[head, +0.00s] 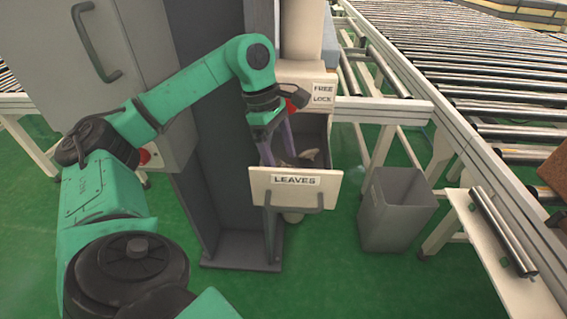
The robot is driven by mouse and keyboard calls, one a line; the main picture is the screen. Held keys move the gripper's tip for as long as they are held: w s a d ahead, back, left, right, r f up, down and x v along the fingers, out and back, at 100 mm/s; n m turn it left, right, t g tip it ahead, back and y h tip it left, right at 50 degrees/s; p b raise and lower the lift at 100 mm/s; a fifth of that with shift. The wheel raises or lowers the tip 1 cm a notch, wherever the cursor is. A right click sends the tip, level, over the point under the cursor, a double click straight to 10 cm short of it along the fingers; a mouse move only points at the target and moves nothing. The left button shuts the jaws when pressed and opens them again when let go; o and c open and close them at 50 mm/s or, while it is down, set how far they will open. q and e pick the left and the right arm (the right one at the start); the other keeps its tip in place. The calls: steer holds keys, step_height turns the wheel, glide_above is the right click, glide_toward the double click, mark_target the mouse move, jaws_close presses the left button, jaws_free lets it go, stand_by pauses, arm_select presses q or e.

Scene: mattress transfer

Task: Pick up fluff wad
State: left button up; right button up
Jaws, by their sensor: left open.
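A pale, greyish lump (309,156), which looks like the fluff wad, lies inside an open drawer labelled "LEAVES" (262,196). It is small in the head view and partly hidden, so its full shape cannot be told. My left gripper (280,158) points down into the drawer, with its two purple fingers apart. The lump shows just right of the fingers. I cannot tell whether the fingers touch anything in the drawer. My right gripper is not in view.
A panel marked "FREE LOCK" (322,95) sits above the drawer. A grey bin (397,209) stands on the green floor to the right. Roller conveyors (480,85) fill the right side. A grey cabinet (130,60) with a handle stands at the left, behind my left arm.

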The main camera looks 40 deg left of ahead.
arm_select(q)
steer(key=shift+x, duration=0.8)
steer(key=shift+w+d+f, duration=0.1)
steer(key=shift+d+f, duration=0.05)
steer(key=shift+f, duration=0.2)
jaws_close()
steer(key=shift+r, duration=0.1)
